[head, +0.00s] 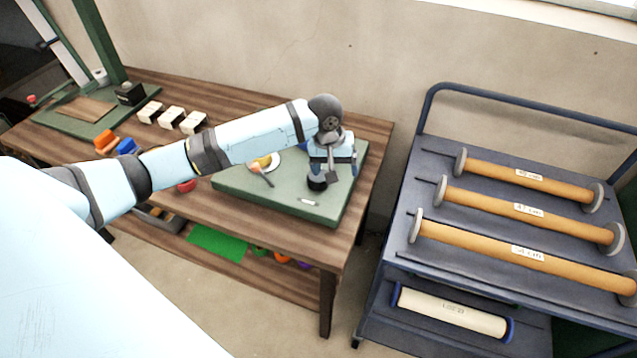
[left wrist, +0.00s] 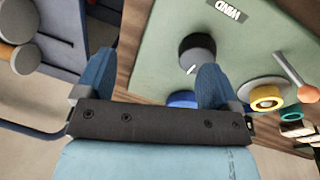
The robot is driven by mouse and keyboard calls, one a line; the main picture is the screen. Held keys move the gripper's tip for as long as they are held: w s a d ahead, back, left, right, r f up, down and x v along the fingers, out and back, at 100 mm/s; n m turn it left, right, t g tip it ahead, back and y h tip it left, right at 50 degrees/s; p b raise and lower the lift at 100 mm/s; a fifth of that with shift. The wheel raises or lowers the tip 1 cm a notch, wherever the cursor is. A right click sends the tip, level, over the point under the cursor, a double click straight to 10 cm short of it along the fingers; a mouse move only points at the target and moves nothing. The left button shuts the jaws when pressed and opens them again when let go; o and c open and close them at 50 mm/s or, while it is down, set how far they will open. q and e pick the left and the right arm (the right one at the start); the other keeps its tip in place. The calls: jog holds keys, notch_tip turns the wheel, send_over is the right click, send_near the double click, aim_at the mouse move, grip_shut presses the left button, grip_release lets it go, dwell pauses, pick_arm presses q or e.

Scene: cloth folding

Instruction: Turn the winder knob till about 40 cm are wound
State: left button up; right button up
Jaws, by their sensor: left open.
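The winder knob (head: 316,182) is a dark round cylinder on the green board (head: 345,205). In the left wrist view the knob (left wrist: 197,50) shows a short white mark on its lower face, and a "WIND" label (left wrist: 228,10) lies beside it. My left gripper (head: 333,166) is over the board close to the knob. In the left wrist view the gripper (left wrist: 152,72) is open, with nothing between its blue fingers. The right finger's tip overlaps the knob's lower edge; I cannot tell whether they touch. A yellow spool (left wrist: 266,98) and an orange-tipped lever (left wrist: 290,72) sit nearby. My right gripper is not in view.
The board lies on a wooden table (head: 375,135) against the wall. White blocks (head: 171,118), orange and blue pieces stand further left. A dark blue cart (head: 432,150) with several rollers (head: 530,175) stands right of the table, across a floor gap.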

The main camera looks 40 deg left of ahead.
pick_arm(q)
jog(key=w+a+r+n+g+y+b, duration=0.1)
jog(key=a+r+n, duration=0.1)
jog(key=a+r, duration=0.35)
jog(key=f, duration=1.3)
jog(key=shift+w+a+f+b, duration=0.15)
jog(key=shift+a+f+b, duration=0.15)
jog(key=shift+f+b, duration=0.1)
jog(key=c, duration=0.9)
